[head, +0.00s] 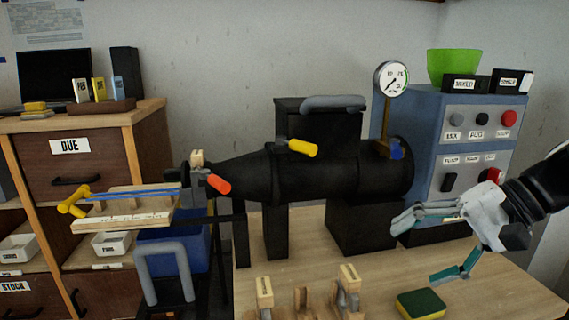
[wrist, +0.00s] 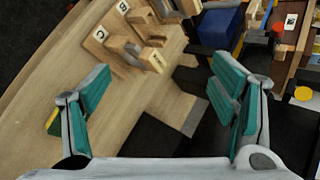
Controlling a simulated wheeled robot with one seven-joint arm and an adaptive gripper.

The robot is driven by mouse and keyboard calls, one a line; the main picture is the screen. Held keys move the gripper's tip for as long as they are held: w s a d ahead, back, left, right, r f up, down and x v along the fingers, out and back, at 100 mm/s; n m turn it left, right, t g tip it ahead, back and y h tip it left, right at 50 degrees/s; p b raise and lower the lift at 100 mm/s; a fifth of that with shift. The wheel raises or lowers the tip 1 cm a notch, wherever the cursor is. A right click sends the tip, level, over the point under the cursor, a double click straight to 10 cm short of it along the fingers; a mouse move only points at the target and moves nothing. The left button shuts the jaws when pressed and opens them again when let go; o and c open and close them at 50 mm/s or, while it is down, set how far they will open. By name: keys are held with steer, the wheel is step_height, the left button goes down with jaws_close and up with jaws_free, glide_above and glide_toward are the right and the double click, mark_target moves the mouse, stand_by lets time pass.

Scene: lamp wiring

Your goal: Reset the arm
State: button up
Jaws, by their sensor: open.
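My gripper (head: 437,247) is at the right of the head view, above the right part of the wooden table (head: 500,290). Its fingers are spread wide and nothing is between them. In the wrist view my gripper (wrist: 165,110) shows two teal-padded fingers far apart, with the table top (wrist: 120,115) below. The black machine (head: 340,165) stands left of my gripper, apart from it as far as I can see. My arm comes in from the right edge of the head view.
A green and yellow sponge (head: 421,304) lies below my gripper. Wooden holders (head: 305,300) stand at the table's front. A blue control cabinet (head: 450,120) with a green bowl (head: 454,67) on top is behind my gripper. A gauge (head: 391,79) rises above the machine. A drawer cabinet (head: 80,175) stands left.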

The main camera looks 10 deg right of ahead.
steer(key=s+a+n+g+h, duration=0.2)
steer(key=s+a+g, duration=0.1)
steer(key=s+a, duration=0.25)
steer(key=s+a+f+n+h, duration=0.25)
steer(key=s+n+h, duration=0.3)
steer(key=s, duration=0.95)
step_height(320, 180, up, 30)
steer(key=d+t+h+p, duration=0.1)
steer(key=t+p, duration=0.2)
steer(key=p, duration=2.5)
steer(key=shift+s+m+p, duration=0.25)
steer(key=shift+m+p, duration=0.1)
